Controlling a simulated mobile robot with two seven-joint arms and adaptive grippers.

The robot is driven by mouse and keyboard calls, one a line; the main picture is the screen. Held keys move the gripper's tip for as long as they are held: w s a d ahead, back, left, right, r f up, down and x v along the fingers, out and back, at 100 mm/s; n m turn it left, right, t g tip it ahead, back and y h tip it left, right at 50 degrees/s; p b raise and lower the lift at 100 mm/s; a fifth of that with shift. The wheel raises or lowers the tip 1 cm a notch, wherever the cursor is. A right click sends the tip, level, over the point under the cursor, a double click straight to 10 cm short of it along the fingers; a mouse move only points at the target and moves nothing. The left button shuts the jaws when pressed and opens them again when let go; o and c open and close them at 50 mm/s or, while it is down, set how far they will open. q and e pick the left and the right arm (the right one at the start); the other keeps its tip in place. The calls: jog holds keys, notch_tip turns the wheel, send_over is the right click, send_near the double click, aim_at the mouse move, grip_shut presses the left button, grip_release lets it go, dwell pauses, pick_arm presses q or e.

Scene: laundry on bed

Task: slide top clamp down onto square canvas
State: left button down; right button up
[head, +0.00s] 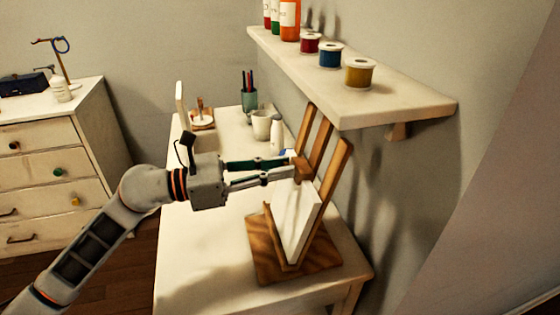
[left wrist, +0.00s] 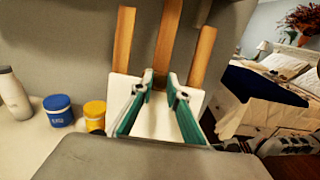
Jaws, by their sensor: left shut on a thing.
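A wooden easel (head: 281,257) stands on the white table against the wall, with three upright posts. A square white canvas (head: 299,219) leans on it, tilted back; it also shows in the left wrist view (left wrist: 194,98). The top clamp (head: 301,168) is a small brown block on the middle post at the canvas's top edge. My left gripper (head: 293,172) reaches in from the left and is shut on the clamp. In the left wrist view my gripper's fingertips (left wrist: 161,80) are at the middle post, partly hiding the clamp. Any gap between clamp and canvas cannot be told.
A wall shelf (head: 385,99) with thread spools and bottles hangs above the easel. A white mug (head: 261,125), a white bottle (head: 277,134) and a pen cup (head: 249,99) stand behind my gripper. Blue (left wrist: 58,111) and yellow (left wrist: 95,112) jars stand left of the easel.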

pick_arm(q)
jog(key=c, duration=2)
grip_release()
jog(key=shift+f, duration=0.1)
jog(key=shift+o, duration=0.2)
jog(key=shift+a, duration=0.1)
jog(key=v, duration=1.2)
